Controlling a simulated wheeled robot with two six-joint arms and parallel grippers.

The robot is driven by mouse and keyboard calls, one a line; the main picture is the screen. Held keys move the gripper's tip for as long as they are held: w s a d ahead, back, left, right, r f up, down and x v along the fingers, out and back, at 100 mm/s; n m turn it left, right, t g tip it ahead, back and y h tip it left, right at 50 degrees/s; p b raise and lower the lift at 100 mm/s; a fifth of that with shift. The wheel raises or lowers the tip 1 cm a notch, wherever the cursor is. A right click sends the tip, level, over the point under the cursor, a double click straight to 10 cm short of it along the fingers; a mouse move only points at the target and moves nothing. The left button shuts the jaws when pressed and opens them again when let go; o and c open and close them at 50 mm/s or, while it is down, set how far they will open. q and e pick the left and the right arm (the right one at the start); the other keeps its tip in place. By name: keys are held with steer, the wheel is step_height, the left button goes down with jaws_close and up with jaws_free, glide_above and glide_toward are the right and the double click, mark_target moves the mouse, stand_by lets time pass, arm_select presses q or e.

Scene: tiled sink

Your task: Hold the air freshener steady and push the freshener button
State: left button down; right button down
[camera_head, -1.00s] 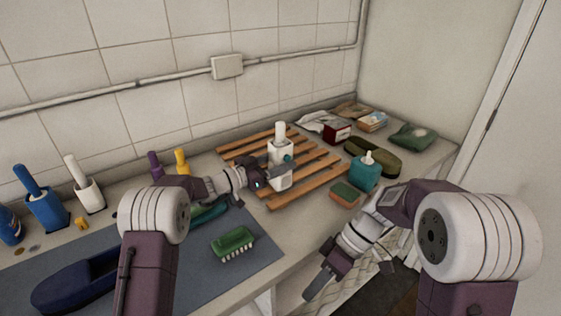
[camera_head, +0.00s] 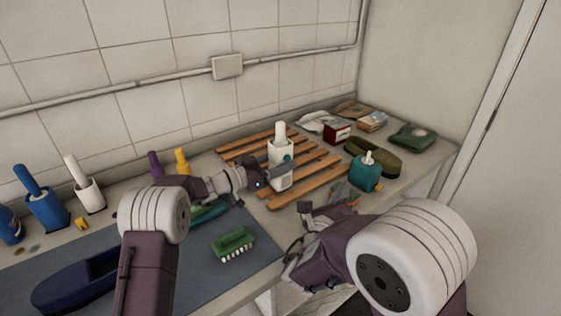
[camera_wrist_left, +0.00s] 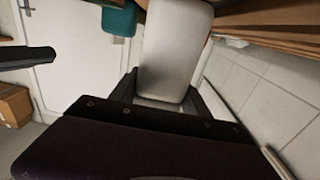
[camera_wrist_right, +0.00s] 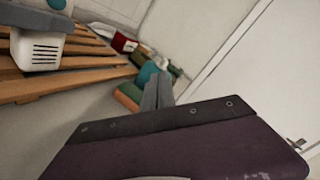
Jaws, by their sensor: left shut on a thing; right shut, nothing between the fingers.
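The air freshener (camera_head: 280,165) is a white upright box on the wooden slatted rack, with a teal button (camera_head: 288,158) on its side. A white rounded top shows above it. My left gripper (camera_head: 272,172) is shut on its body; the pale casing fills the space between the fingers in the left wrist view (camera_wrist_left: 178,50). My right gripper (camera_head: 338,192) is shut and empty, to the right of the freshener and apart from it, near the sponge. In the right wrist view, its closed fingers (camera_wrist_right: 158,92) point forward, with the freshener (camera_wrist_right: 38,50) at upper left.
The slatted rack (camera_head: 310,183) lies under the freshener. The sponge (camera_wrist_right: 128,96) is partly hidden in the head view. A green brush (camera_head: 233,243) lies in front.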

steer(key=w+a+r+n+t+y, duration=0.1)
steer(key=w+a+n+t+y, duration=0.1)
steer(key=w+a, duration=0.6)
steer(key=shift+a+r+n+t+y, duration=0.25)
steer(key=shift+a+n+y, duration=0.8)
steer(key=shift+a, duration=0.95)
steer(key=shift+w, duration=0.15)
steer(key=shift+w+a, duration=0.25)
steer(key=shift+w, duration=0.05)
stand_by(0.4)
steer(key=shift+s+d, duration=0.25)
steer(key=shift+s, duration=0.15)
steer(key=s+d, duration=0.3)
steer(key=s, duration=0.2)
steer(key=shift+d, duration=0.2)
